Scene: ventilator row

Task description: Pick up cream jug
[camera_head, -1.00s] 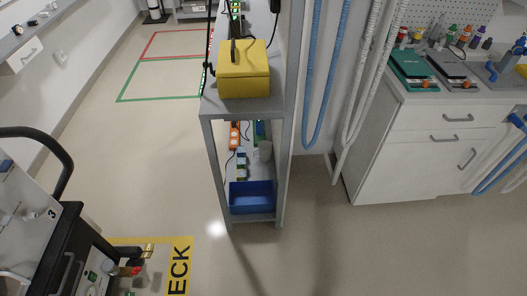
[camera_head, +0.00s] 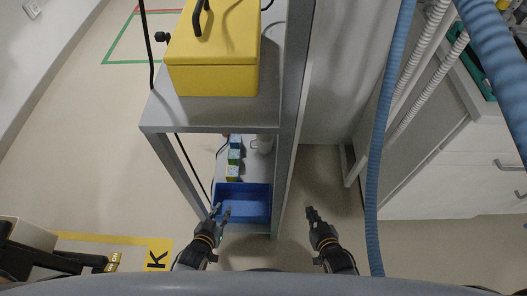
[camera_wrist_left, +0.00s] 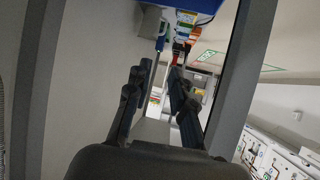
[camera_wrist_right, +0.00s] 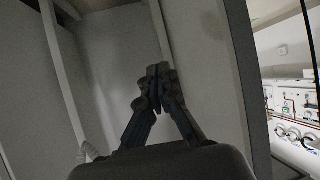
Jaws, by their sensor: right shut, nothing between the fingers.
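A pale cream-grey jug (camera_head: 265,145) stands on the lower shelf of the grey rack (camera_head: 205,115) in the head view, partly hidden under the upper shelf. My left gripper (camera_head: 221,211) is in front of the rack, over the near part of the blue bin, apart from the jug. Its fingers are open and empty in the left wrist view (camera_wrist_left: 158,80). My right gripper (camera_head: 311,212) is shut and empty, to the right of the rack; its tips meet in the right wrist view (camera_wrist_right: 157,75).
A blue bin (camera_head: 229,190) sits at the front of the lower shelf, with small boxes (camera_head: 234,157) behind it. A yellow case (camera_head: 213,72) stands on the upper shelf. Blue hoses (camera_head: 377,140) hang at the right.

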